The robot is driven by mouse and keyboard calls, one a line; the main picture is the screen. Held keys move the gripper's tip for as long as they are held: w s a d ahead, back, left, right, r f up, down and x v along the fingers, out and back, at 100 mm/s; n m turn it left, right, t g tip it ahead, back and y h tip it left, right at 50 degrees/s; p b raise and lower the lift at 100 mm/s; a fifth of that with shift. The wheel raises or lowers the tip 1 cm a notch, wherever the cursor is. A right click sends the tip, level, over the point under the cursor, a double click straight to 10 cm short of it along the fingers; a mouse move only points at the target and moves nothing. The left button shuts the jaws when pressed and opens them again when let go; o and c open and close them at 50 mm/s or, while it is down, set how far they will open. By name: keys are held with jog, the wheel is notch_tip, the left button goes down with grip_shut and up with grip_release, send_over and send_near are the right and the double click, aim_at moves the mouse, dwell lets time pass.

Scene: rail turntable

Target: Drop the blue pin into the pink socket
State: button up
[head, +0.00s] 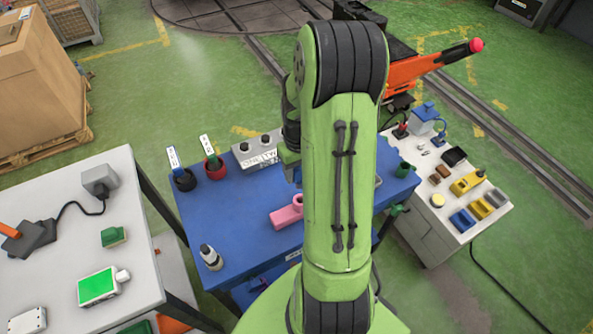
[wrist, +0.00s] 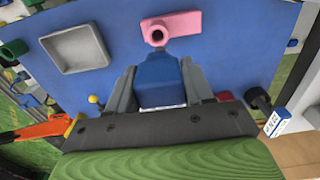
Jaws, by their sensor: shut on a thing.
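The pink socket (head: 286,213) lies on the blue tabletop, left of my arm in the head view. In the wrist view the pink socket (wrist: 180,23) is at the top middle, with a dark round hole near its left end. My gripper (wrist: 157,82) is shut on the blue pin (wrist: 158,78), a blocky blue piece between the two grey fingers. The pin shows just below the socket's hole in the wrist view, and its lower end is hidden. In the head view my arm mostly hides the gripper; I cannot tell the pin's height above the socket.
The blue table (head: 222,240) also carries two dark and red cups with tags (head: 214,167), a grey control box (head: 256,151) and a small bottle (head: 210,257). A grey tray (wrist: 104,45) lies left of the socket in the wrist view. White tables stand on both sides.

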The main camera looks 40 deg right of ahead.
aim_at(300, 184)
jog(key=shift+s+d, duration=0.15)
jog(key=shift+d, duration=0.2)
jog(key=shift+a+f+b, duration=0.2)
jog(key=shift+f+b, duration=0.4)
notch_tip(300, 184, down, 5)
jog(key=b, duration=0.4)
jog(key=shift+d+r, duration=0.1)
jog(key=shift+r, duration=0.1)
jog(key=shift+f+b, duration=0.15)
jog(key=shift+b, duration=0.15)
dwell(0.8)
jog(key=shift+f+b, duration=0.3)
jog(key=shift+f, duration=0.05)
jog(key=shift+f+b, duration=2)
jog(key=shift+f, duration=0.3)
jog(key=o, duration=1.2)
jog(key=shift+o, duration=0.2)
notch_tip(300, 184, up, 16)
jog(key=p, duration=0.3)
